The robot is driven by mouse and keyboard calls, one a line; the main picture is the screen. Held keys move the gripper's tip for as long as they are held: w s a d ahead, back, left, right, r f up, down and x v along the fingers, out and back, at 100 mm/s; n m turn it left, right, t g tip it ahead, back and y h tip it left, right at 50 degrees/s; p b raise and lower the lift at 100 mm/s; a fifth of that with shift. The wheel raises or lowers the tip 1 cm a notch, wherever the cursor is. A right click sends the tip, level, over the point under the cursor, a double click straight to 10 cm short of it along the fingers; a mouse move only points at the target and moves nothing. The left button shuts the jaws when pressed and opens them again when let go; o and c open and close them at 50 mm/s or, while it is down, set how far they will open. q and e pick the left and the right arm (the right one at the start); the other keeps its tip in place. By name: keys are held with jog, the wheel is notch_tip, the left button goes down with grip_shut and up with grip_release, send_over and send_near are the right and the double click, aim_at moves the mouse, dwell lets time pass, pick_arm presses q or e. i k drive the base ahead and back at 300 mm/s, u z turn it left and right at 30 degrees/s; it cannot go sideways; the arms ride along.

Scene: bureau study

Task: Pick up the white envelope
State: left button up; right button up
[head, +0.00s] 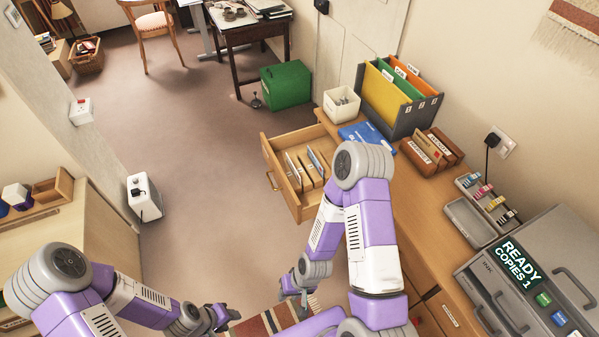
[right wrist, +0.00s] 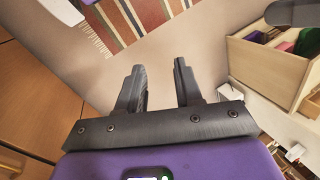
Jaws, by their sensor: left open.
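I cannot make out a white envelope for certain in either view. The open wooden drawer (head: 270,165) under the counter holds upright dividers and thin pale and blue items (head: 293,172), too small to identify. My right gripper (head: 295,295) hangs low over the floor, in front of the counter and apart from the drawer. In the right wrist view its two fingers (right wrist: 160,85) are apart with nothing between them. My left gripper (head: 224,318) is at the bottom, left of the right one, also over the floor, open and empty. My right arm covers part of the counter and drawer.
The counter (head: 425,205) carries a file holder (head: 404,118), a blue packet (head: 366,135), a white bin (head: 341,103), wooden stamp racks (head: 432,152), a grey tray (head: 468,222) and a copier (head: 540,275). A striped rug (head: 258,325) lies below. The middle floor is clear.

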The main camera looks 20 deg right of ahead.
aim_at(292, 167)
jog(key=z, duration=0.25)
jog(key=i, duration=1.3)
jog(key=u, duration=0.1)
